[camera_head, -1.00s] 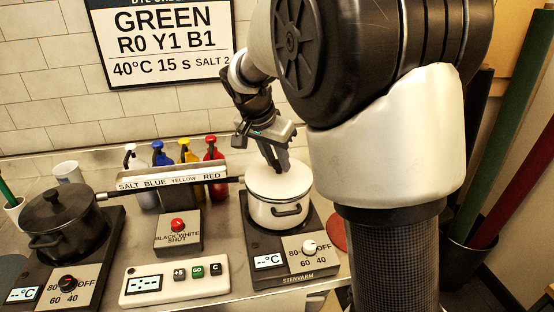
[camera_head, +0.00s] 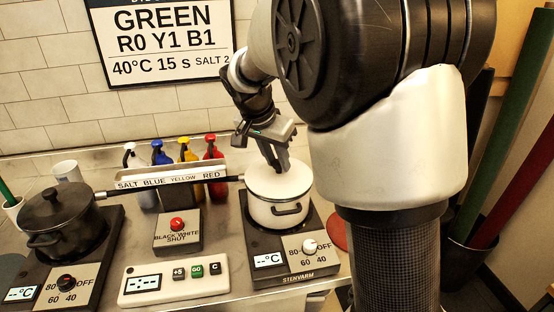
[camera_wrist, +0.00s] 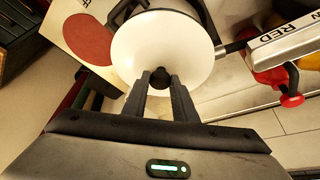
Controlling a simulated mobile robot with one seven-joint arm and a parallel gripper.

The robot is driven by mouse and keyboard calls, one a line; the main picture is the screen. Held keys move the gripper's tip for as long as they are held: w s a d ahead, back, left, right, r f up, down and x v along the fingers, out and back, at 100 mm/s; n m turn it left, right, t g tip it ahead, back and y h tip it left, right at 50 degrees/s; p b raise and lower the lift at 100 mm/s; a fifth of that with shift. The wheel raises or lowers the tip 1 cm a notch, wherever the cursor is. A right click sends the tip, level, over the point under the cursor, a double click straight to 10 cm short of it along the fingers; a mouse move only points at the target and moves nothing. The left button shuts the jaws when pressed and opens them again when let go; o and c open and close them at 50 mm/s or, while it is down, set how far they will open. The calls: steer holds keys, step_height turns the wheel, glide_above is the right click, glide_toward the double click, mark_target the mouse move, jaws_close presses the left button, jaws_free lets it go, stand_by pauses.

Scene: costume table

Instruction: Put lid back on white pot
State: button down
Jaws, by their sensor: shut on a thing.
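The white pot (camera_head: 277,210) stands on the right hotplate (camera_head: 293,253). Its white lid (camera_head: 296,178) lies on top of the pot, and looks level and seated on the rim. In the wrist view the round white lid (camera_wrist: 160,50) covers the pot's opening, with a dark knob (camera_wrist: 160,77) between my fingers. My gripper (camera_head: 280,168) is just above the lid, pointing down; it also shows in the wrist view (camera_wrist: 160,85), shut on the knob. The gripper hides part of the lid's top in the head view.
A black pot (camera_head: 62,217) with its lid on stands on the left hotplate. Several pump bottles (camera_head: 187,150) stand behind a labelled rail (camera_head: 172,181). A control box (camera_head: 174,291) and a red-button box (camera_head: 178,232) sit between the hotplates. A red disc (camera_wrist: 88,39) lies beside the white pot.

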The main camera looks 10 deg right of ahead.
steer(key=c, duration=1.4)
jaws_free()
steer(key=shift+o, duration=0.6)
steer(key=o, duration=0.4)
steer(key=shift+r+p, duration=2.25)
steer(key=shift+r, duration=1.3)
